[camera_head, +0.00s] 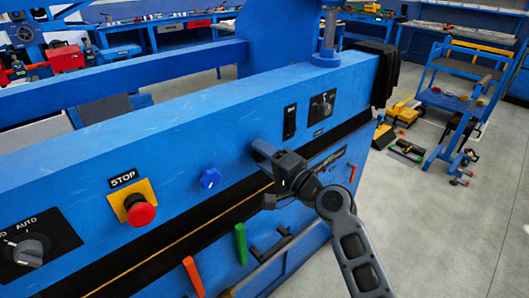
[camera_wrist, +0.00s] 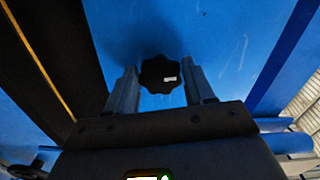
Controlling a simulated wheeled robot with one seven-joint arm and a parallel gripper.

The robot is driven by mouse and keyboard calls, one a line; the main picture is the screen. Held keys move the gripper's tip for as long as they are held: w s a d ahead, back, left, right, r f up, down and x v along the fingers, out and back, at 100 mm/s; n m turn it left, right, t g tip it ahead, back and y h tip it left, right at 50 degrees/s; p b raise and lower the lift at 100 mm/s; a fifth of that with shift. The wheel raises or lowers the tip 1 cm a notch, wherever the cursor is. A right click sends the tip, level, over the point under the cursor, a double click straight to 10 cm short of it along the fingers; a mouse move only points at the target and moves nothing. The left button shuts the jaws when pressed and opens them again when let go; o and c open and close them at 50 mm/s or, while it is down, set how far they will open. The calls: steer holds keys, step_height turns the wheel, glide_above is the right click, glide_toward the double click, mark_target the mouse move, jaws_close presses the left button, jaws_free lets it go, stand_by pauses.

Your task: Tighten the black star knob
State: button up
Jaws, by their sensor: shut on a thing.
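The black star knob (camera_wrist: 159,74) shows in the wrist view, on the blue panel face between my two fingers. It has a lobed rim and a small white mark on its front. My gripper (camera_wrist: 161,82) is shut on the knob, with one finger on each side of it. In the head view my gripper (camera_head: 268,158) reaches the blue panel right of the blue knob, and it hides the black star knob there.
A red STOP button (camera_head: 141,213) on a yellow plate, a blue knob (camera_head: 210,178) and a rotary AUTO switch (camera_head: 28,251) are left of my gripper. A black switch plate (camera_head: 321,105) is above right. Green (camera_head: 240,243) and orange (camera_head: 193,276) handles are below.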

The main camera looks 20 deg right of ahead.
steer(key=shift+m+p, duration=0.4)
steer(key=shift+m, duration=0.7)
steer(key=o, duration=1)
steer(key=shift+b+v, duration=0.6)
steer(key=shift+v, duration=3.35)
